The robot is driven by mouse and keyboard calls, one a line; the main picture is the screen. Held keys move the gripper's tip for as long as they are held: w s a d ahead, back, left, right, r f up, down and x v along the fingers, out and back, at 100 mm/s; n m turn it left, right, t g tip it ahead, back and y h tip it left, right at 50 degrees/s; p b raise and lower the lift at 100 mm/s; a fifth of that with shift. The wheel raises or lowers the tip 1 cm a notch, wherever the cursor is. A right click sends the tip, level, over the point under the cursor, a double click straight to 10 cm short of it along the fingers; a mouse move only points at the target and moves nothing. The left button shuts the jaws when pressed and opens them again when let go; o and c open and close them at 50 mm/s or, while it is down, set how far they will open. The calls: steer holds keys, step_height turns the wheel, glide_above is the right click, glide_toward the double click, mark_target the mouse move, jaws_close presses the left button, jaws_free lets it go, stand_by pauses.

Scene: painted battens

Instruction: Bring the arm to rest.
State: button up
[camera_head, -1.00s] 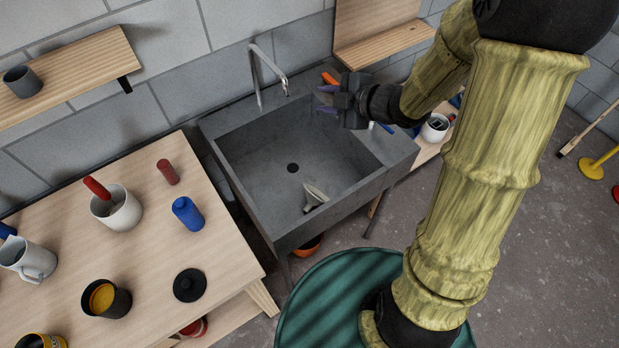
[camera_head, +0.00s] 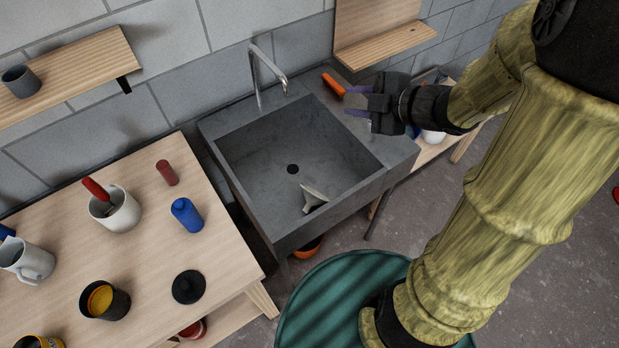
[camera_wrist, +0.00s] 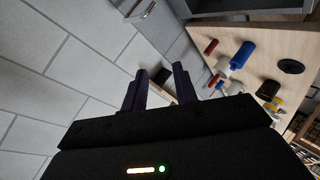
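My gripper (camera_head: 352,101) is above the right rear part of the grey sink (camera_head: 228,177), pointing left in the head view. Its two purple fingers stand apart with nothing between them, and they also show apart in the wrist view (camera_wrist: 160,88). An orange-handled tool (camera_head: 333,84) lies on the sink's back ledge, just behind the fingers in the head view. My arm reaches in from the right.
A funnel-like piece (camera_head: 314,199) lies in the basin, and a tap (camera_head: 262,75) rises behind it. The left workbench (camera_head: 150,240) holds a white pot (camera_head: 122,212), a blue bottle (camera_head: 187,215) and a black lid (camera_head: 189,287). A wooden shelf (camera_head: 385,45) is at the back.

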stand_by(0.4)
steer(key=d+f+m+h+b, duration=0.2)
steer(key=d+f+m+h, duration=0.5)
steer(key=m, duration=0.5)
steer(key=s+a+f+m+g+h+b, duration=0.1)
steer(key=s+f+m+g, duration=0.3)
steer(key=s+m, duration=0.5)
steer(key=shift+s+a+f+g+h+b, duration=0.4)
steer(key=shift+s+g+h+b, duration=0.25)
steer(key=shift+s, duration=0.4)
steer(key=shift+d, duration=0.1)
